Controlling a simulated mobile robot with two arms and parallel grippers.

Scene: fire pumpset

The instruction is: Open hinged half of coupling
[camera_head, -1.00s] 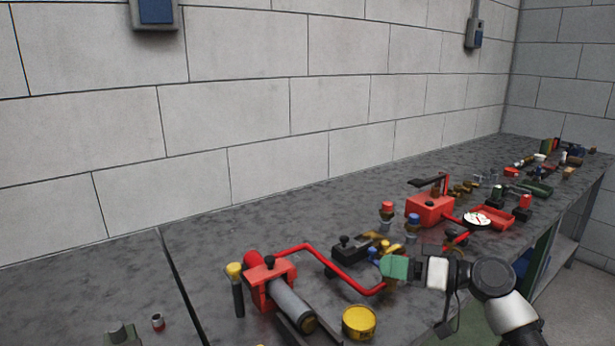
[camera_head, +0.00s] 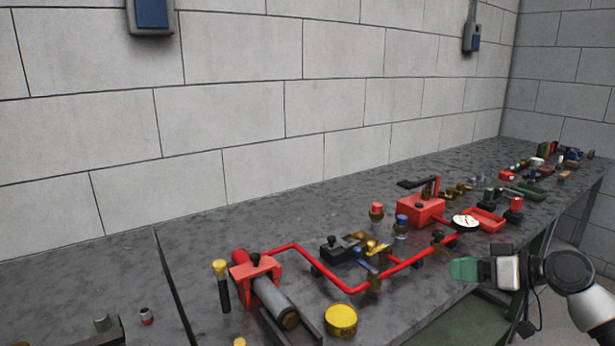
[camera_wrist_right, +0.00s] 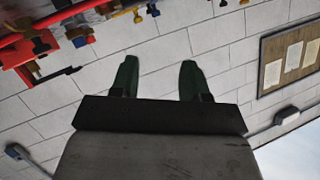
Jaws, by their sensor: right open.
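A red bent pipe (camera_head: 322,271) runs along the bench top. A brass fitting (camera_head: 376,249) with yellow and blue parts sits at the pipe's middle, beside a black block. It may be the coupling, but at this size I cannot tell its hinged half or whether that is open. My right gripper (camera_head: 464,269), with green fingers, is to the right of this fitting and clear of it. The right wrist view shows its two fingers (camera_wrist_right: 157,78) apart with nothing between them. My left gripper is not in view.
A red clamp (camera_head: 257,277) holds a grey cylinder at the pipe's left end. A yellow tin (camera_head: 341,320) stands in front. A red pump box (camera_head: 421,211), a white gauge (camera_head: 466,222) and a red tray (camera_head: 487,219) are behind. The bench top (camera_head: 220,222) is clear near the wall.

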